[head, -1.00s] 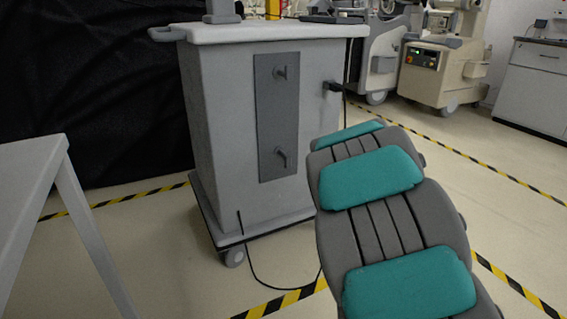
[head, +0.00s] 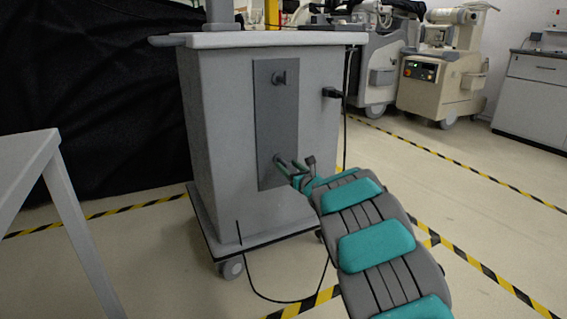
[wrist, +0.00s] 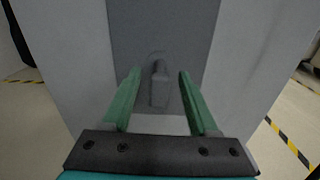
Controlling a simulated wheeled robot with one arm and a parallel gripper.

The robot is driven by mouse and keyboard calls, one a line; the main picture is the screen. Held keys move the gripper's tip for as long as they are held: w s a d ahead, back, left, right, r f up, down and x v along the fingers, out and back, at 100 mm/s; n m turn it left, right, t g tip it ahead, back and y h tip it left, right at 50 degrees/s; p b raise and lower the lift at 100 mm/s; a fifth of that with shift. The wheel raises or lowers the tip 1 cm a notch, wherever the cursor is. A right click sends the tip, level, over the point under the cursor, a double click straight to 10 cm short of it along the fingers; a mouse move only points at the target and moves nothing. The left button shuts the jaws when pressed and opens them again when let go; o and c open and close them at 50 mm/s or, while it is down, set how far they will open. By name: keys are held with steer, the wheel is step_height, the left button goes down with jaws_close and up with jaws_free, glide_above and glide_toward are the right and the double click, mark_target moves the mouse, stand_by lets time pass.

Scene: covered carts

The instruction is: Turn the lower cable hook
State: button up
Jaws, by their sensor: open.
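The lower cable hook (wrist: 159,88) is a small grey peg on the dark grey panel (head: 276,120) of the cart's side. In the wrist view it stands between my two green fingers, with a visible gap on each side. My gripper (wrist: 160,80) is open around it and does not appear to touch it. In the head view my gripper (head: 294,162) is at the panel's lower end, and its fingers hide most of the lower hook. The upper hook (head: 279,77) sits near the panel's top.
The grey cart (head: 222,150) stands on wheels with a pale top. A black plug (head: 332,92) with a cable sticks out on its right. A cable loops on the floor below. A white table (head: 28,155) stands at the left. Floor at right is open.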

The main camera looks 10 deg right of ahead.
mark_target(284, 161)
steer(key=shift+x, duration=2.15)
jaws_close()
